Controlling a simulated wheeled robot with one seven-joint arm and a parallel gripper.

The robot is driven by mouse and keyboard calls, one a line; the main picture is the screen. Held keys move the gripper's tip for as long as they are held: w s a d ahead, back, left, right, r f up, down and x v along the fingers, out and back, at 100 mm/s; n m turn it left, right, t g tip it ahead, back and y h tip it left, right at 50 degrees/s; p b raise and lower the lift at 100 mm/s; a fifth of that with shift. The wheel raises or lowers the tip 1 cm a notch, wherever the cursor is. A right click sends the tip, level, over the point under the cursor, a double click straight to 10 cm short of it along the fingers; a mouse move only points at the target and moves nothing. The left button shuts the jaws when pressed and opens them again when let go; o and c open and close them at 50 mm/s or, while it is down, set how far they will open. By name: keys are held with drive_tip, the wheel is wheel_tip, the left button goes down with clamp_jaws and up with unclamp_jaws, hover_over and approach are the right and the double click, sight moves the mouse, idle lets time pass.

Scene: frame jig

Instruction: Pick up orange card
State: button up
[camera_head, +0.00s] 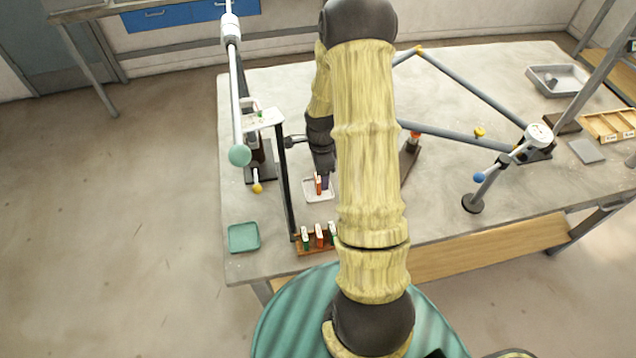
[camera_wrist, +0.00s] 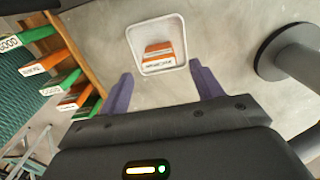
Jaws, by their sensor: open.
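An orange card (camera_wrist: 158,55) with a white printed label sits in a small white tray (camera_wrist: 135,35) in the wrist view. In the head view the same orange card (camera_head: 318,184) stands in the white tray (camera_head: 312,196) on the table. My gripper (camera_wrist: 163,88) is open, its two purple fingers spread to either side of the tray's near side, with nothing between them. In the head view my gripper (camera_head: 325,182) is right beside the card, partly hidden by my arm. I cannot tell the exact gap between fingers and card.
A wooden rack (camera_head: 318,251) with several orange and green labelled cards stands at the table's front edge; its cards (camera_wrist: 60,83) show at left in the wrist view. A dark post (camera_head: 286,190) rises left of the tray. A green tray (camera_head: 244,238) lies front left.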

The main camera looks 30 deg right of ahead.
sight(318, 181)
drive_tip(key=f, duration=0.2)
drive_tip(key=a+f+p, duration=0.1)
drive_tip(key=shift+w+f, duration=0.15)
drive_tip(key=shift+f, duration=0.25)
drive_tip(key=shift+d+f, duration=0.15)
drive_tip(key=shift+f, duration=0.4)
drive_tip(key=c, duration=1)
